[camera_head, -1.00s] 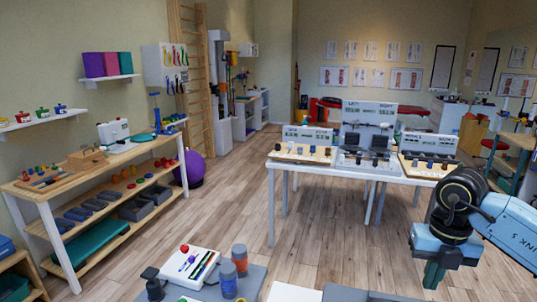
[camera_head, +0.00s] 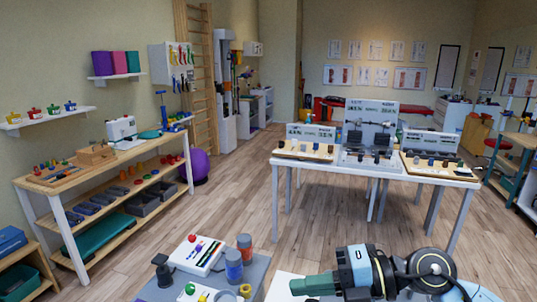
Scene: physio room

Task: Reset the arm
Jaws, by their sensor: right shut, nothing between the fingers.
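My right gripper (camera_head: 306,285) is low in the head view, right of the middle. Its green fingers point left and are shut with nothing between them. The blue and black wrist behind it reaches toward the bottom right corner. The gripper shows just right of the near grey table (camera_head: 260,272), and I cannot tell its height above the surface there. My left gripper is out of view.
A white table (camera_head: 440,179) with display boards stands beyond. A wooden shelf (camera_head: 100,177) lines the left. Open floor lies between.

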